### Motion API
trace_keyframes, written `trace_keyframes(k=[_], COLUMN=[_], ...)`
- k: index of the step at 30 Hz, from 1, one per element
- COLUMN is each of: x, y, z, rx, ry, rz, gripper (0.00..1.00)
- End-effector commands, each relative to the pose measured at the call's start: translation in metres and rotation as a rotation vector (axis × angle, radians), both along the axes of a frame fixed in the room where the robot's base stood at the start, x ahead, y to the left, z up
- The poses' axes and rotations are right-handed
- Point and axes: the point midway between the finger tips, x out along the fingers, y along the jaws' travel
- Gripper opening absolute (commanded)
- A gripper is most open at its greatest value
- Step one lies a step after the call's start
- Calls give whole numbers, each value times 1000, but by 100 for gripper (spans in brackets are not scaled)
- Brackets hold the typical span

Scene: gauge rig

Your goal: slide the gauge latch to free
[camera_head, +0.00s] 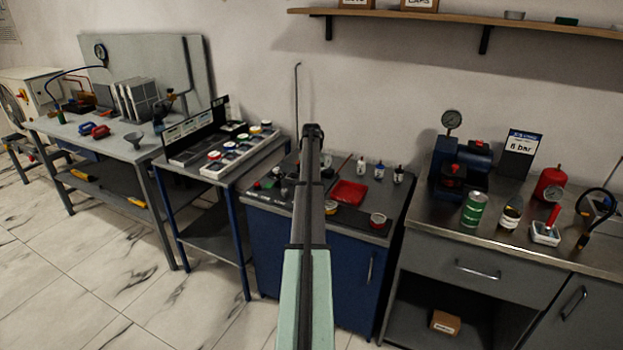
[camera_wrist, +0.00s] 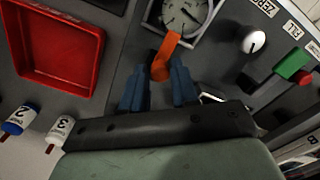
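The orange gauge latch (camera_wrist: 163,55) shows in the wrist view as a tilted lever, its upper end at the lower rim of the round white-faced gauge (camera_wrist: 186,14). My gripper (camera_wrist: 160,78) has its two blue fingers on either side of the latch's lower end. In the head view my arm stands in front of the dark-topped blue cabinet and hides the gripper, the latch and this gauge.
Right of the gauge are a white knob (camera_wrist: 252,41) by a ZERO label and a green switch (camera_wrist: 292,63). A red tray (camera_wrist: 58,46) lies to the left, with small numbered bottles (camera_wrist: 60,128) below it. The red tray also shows in the head view (camera_head: 348,193).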

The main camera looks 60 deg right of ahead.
Motion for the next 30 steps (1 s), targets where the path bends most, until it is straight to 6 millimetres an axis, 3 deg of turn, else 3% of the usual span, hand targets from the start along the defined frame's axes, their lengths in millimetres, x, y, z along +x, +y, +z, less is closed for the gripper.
trace_keyframes(k=[9, 21, 30], x=[0, 0, 1], y=[0, -1, -28], z=[0, 0, 0], rx=[0, 0, 0], ry=[0, 0, 0], rz=[0, 0, 0], gripper=[0, 0, 0])
